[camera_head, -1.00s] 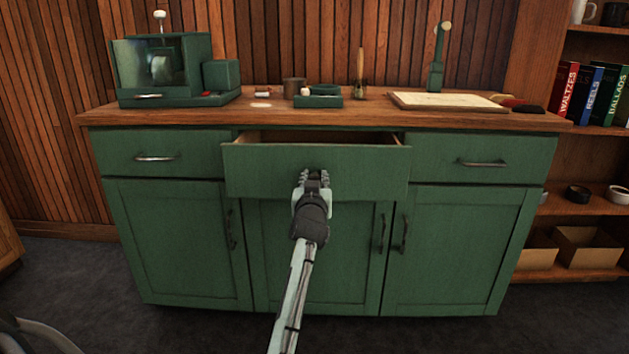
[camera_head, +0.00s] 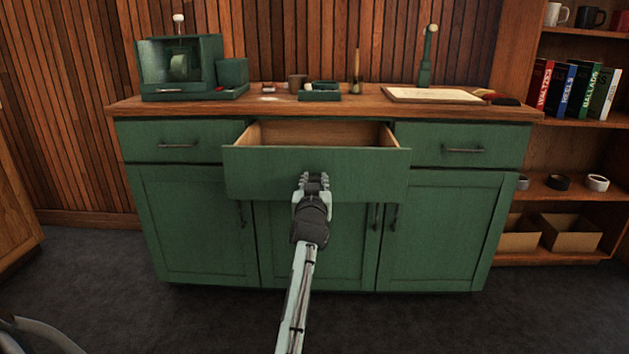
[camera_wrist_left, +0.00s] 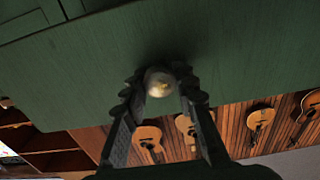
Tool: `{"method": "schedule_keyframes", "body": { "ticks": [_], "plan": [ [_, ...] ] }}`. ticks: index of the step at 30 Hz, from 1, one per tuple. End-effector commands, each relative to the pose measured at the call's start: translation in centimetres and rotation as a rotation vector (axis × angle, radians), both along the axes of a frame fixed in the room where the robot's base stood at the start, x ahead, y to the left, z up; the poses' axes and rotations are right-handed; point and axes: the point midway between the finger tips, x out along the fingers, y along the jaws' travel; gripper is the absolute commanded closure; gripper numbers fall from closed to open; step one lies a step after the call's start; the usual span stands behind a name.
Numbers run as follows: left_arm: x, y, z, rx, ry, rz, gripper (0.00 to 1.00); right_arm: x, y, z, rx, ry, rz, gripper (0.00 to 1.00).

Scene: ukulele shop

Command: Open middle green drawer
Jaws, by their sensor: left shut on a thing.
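The middle green drawer (camera_head: 258,172) stands partly out of the green cabinet (camera_head: 206,225), and its bare wooden inside shows above the front. My left gripper (camera_head: 314,178) is at the middle of the drawer front, shut on its handle. The gripper hides the handle in the head view. In the left wrist view, the shiny metal handle (camera_wrist_left: 159,83) sits between the two fingers, against the green drawer front (camera_wrist_left: 240,45). My right gripper is not in view.
The left drawer (camera_head: 150,142) and right drawer (camera_head: 500,145) are shut, as are the doors below. The wooden top (camera_head: 345,107) holds a green machine (camera_head: 180,68), a small tray and a pale board (camera_head: 430,95). Dark floor lies in front; a shelf stands at right.

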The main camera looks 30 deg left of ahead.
Motion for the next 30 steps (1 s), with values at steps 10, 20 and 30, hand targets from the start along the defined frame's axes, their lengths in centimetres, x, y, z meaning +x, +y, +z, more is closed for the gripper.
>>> {"method": "schedule_keyframes", "body": {
  "ticks": [10,20,30],
  "plan": [
    [0.0,0.0,0.1,0.001,-0.002,0.000,1.00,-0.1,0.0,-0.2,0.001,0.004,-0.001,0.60],
    [0.0,0.0,0.1,0.000,-0.002,0.000,0.53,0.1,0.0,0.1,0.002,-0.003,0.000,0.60],
    [0.0,0.1,1.3,0.001,-0.005,0.001,0.53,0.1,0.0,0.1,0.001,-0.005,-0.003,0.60]
  ]
}}
